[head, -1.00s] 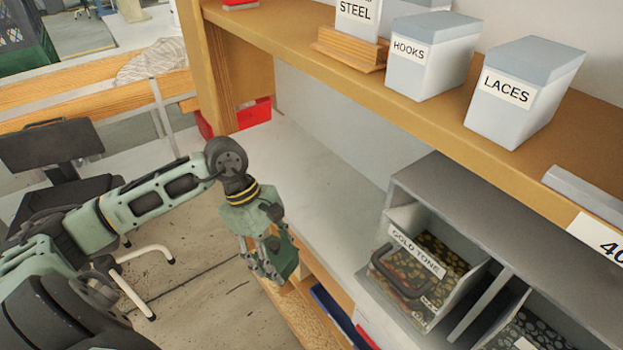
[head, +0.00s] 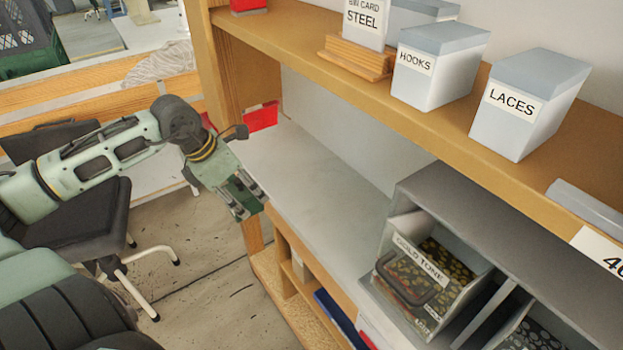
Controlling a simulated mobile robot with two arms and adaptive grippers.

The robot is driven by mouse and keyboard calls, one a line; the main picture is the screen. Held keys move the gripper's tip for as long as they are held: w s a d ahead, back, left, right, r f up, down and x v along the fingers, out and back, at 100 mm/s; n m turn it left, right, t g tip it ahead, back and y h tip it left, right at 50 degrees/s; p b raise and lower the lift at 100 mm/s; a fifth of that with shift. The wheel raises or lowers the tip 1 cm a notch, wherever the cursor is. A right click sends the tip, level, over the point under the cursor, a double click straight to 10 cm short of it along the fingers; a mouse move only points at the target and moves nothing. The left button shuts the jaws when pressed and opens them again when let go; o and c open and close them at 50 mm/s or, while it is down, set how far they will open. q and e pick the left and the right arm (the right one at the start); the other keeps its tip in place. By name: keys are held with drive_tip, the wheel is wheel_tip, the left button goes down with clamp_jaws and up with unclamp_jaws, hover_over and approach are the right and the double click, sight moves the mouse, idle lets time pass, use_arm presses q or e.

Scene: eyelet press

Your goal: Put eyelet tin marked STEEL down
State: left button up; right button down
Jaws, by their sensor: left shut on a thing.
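My left gripper (head: 246,203) comes in from the left and hangs in the air just off the front edge of the bench, pointing down and right. It is shut on a small dark green thing (head: 240,210), mostly hidden by the fingers. No marking on it can be read, so I cannot tell from the picture that it is the STEEL tin. A white card reading BIN CARD STEEL (head: 364,20) stands in a wooden holder (head: 352,60) on the upper shelf. My right gripper is out of view.
The pale bench top (head: 300,175) is clear left of a grey rack (head: 440,190) with an open GOLD TONE drawer (head: 415,270). HOOKS (head: 430,85) and LACES (head: 520,115) boxes stand on the shelf above. A dark chair (head: 75,210) is at left.

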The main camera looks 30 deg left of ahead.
use_arm(q)
drive_tip(key=shift+w+d+r, duration=0.1)
drive_tip(key=shift+w+d, duration=0.1)
drive_tip(key=shift+w, duration=0.4)
drive_tip(key=shift+w+d+r, duration=0.1)
drive_tip(key=shift+w+d, duration=0.1)
drive_tip(key=shift+w, duration=0.35)
drive_tip(key=shift+w+d+r+p, duration=0.1)
drive_tip(key=shift+w+p, duration=0.2)
drive_tip(key=shift+p, duration=0.25)
drive_tip(key=w+d+p, duration=0.1)
drive_tip(key=w+d, duration=0.1)
drive_tip(key=w, duration=0.2)
drive_tip(key=w+d+p, duration=0.2)
drive_tip(key=w, duration=0.3)
drive_tip(key=w+d+p, duration=0.1)
drive_tip(key=w+p, duration=0.1)
drive_tip(key=w, duration=0.2)
drive_tip(key=shift+w+d, duration=0.25)
drive_tip(key=shift+d, duration=0.15)
wheel_tip(320, 180, down, 4)
drive_tip(key=shift+r+p, duration=0.25)
drive_tip(key=shift+p, duration=0.65)
drive_tip(key=shift+f, duration=0.25)
drive_tip(key=shift+c, duration=0.6)
drive_tip(key=o, duration=1.6)
drive_tip(key=shift+s+a, duration=0.1)
drive_tip(key=b+v, duration=0.2)
drive_tip(key=v, duration=1)
